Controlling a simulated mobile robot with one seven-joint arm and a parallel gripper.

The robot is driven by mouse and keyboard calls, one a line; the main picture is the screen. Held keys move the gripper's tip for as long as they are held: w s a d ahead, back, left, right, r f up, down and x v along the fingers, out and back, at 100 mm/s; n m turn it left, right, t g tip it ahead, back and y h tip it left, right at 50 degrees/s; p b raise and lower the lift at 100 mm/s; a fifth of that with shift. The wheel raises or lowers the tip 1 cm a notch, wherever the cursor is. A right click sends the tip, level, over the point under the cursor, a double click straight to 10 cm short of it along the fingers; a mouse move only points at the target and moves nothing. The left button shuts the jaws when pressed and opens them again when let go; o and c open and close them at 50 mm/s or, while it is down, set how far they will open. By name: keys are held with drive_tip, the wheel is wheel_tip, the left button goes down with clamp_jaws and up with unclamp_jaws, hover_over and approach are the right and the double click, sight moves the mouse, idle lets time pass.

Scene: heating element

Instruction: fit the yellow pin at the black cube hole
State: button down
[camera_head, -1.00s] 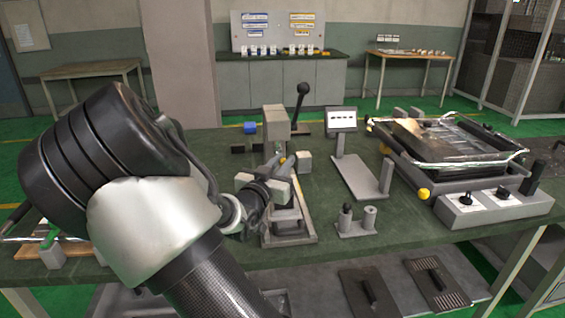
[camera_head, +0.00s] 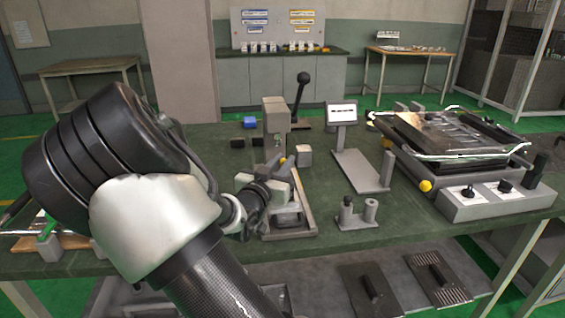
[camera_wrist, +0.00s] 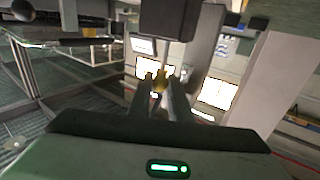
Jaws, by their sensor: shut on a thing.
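My gripper (camera_head: 284,168) is beside the grey press at the middle of the table. No hole can be made out, and the pin looks apart from the block.
The grey press (camera_head: 276,118) with a black lever (camera_head: 302,90) stands close to my gripper. A small grey block (camera_head: 304,157) is right beside it. A grey stand (camera_head: 357,172) and a heating unit (camera_head: 470,195) are farther right.

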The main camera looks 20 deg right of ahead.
drive_tip(key=shift+f+b, duration=1.1)
drive_tip(key=shift+f, duration=0.4)
drive_tip(key=c, duration=1.5)
unclamp_jaws()
drive_tip(key=shift+c, duration=0.2)
drive_tip(key=shift+s, duration=0.1)
drive_tip(key=p+v, duration=0.4)
drive_tip(key=v, duration=1.3)
drive_tip(key=shift+a, duration=0.15)
